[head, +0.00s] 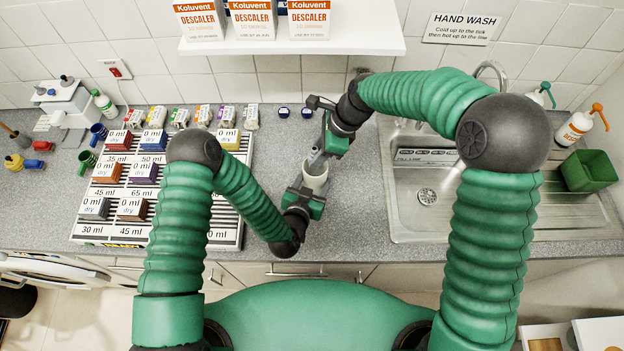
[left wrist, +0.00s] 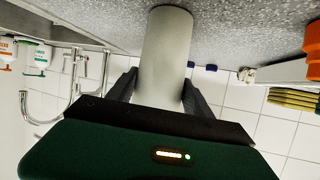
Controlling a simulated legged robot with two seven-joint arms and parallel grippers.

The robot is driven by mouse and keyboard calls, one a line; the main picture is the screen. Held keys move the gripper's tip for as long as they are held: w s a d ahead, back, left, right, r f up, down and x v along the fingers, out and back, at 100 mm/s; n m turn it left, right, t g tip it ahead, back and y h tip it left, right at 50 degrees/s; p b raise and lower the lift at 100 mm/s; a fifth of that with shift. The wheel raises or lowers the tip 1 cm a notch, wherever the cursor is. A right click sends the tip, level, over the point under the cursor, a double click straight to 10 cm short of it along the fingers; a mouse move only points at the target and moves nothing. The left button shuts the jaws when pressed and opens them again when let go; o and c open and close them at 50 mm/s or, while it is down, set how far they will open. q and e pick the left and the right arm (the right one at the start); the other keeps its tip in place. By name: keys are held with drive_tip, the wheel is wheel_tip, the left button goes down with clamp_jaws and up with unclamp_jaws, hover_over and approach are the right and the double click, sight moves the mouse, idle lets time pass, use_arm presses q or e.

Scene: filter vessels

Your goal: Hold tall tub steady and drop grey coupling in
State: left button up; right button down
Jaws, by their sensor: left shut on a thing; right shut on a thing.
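The tall tub (head: 316,182) is a pale grey-white cylinder standing on the counter left of the sink. My left gripper (head: 306,192) is shut around its side. In the left wrist view, the tub (left wrist: 167,50) sits between the two dark fingers, its one end at the grey counter. My right gripper (head: 323,152) is shut on the grey coupling (head: 316,160) at the tub's mouth. The coupling is small and partly hidden by the gripper; I cannot tell how far it reaches inside the tub.
A slatted rack (head: 226,236) with labelled filter boxes stands to the left. The steel sink (head: 400,215) is to the right, with a green bin (head: 588,171) beyond. A white shelf (head: 290,46) with descaler boxes hangs above. Bare counter (head: 345,215) lies between tub and sink.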

use_arm(q)
drive_tip(key=shift+d, duration=0.1)
use_arm(e)
drive_tip(key=shift+d+f, duration=0.15)
drive_tip(key=shift+f, duration=0.5)
use_arm(q)
drive_tip(key=shift+a, duration=0.25)
use_arm(e)
drive_tip(key=shift+a+f, duration=0.3)
drive_tip(key=shift+f, duration=0.2)
use_arm(q)
drive_tip(key=shift+a, duration=0.25)
use_arm(e)
drive_tip(key=shift+a, duration=0.3)
drive_tip(key=c, duration=1.4)
unclamp_jaws()
use_arm(q)
drive_tip(key=shift+d, duration=0.25)
use_arm(e)
drive_tip(key=o, duration=0.4)
drive_tip(key=shift+d, duration=0.3)
use_arm(q)
drive_tip(key=shift+d, duration=0.1)
use_arm(e)
drive_tip(key=shift+o, duration=0.2)
drive_tip(key=shift+d, duration=0.1)
